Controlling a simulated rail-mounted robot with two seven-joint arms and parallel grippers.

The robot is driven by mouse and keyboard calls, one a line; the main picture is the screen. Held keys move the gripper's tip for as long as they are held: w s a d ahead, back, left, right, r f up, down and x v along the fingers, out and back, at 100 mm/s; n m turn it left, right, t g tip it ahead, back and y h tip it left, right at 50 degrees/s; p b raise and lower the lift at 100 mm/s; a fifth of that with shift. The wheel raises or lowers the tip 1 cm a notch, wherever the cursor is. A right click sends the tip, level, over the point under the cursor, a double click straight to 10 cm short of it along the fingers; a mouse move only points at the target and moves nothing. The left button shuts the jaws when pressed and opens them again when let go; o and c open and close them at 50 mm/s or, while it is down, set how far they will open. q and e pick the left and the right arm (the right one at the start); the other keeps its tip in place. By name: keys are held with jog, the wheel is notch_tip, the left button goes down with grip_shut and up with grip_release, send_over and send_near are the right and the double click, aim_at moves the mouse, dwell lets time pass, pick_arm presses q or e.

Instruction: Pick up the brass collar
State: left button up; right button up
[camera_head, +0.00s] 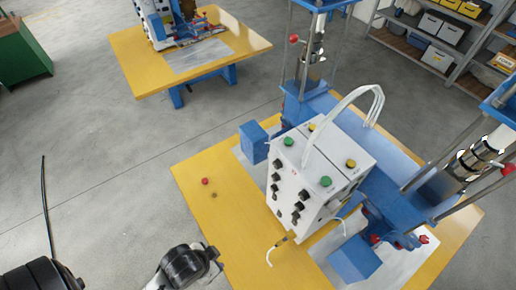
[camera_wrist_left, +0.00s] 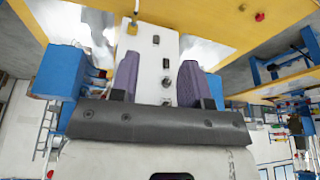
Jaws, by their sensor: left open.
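I cannot clearly make out a brass collar in either view. A tiny dark brownish spot (camera_head: 213,195) on the yellow tabletop, just below a red knob in the head view, could be it, but it is too small to tell. My left gripper (camera_wrist_left: 158,82) shows in the wrist view, with its two purple-grey fingers apart and nothing held between them. The white control box (camera_wrist_left: 156,62) stands beyond the fingers. In the head view arm links of mine show at the bottom, but no fingertips. My right gripper is in neither view.
The control box (camera_head: 318,172), with green and yellow buttons, stands on the yellow table (camera_head: 190,215) before a blue press frame (camera_head: 375,150). A red knob (camera_head: 205,181) lies on the table. The table's left part is mostly clear.

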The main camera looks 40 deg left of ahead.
pick_arm(q)
jog(key=shift+o, duration=0.2)
jog(key=shift+a, duration=0.15)
jog(key=shift+o, duration=1.2)
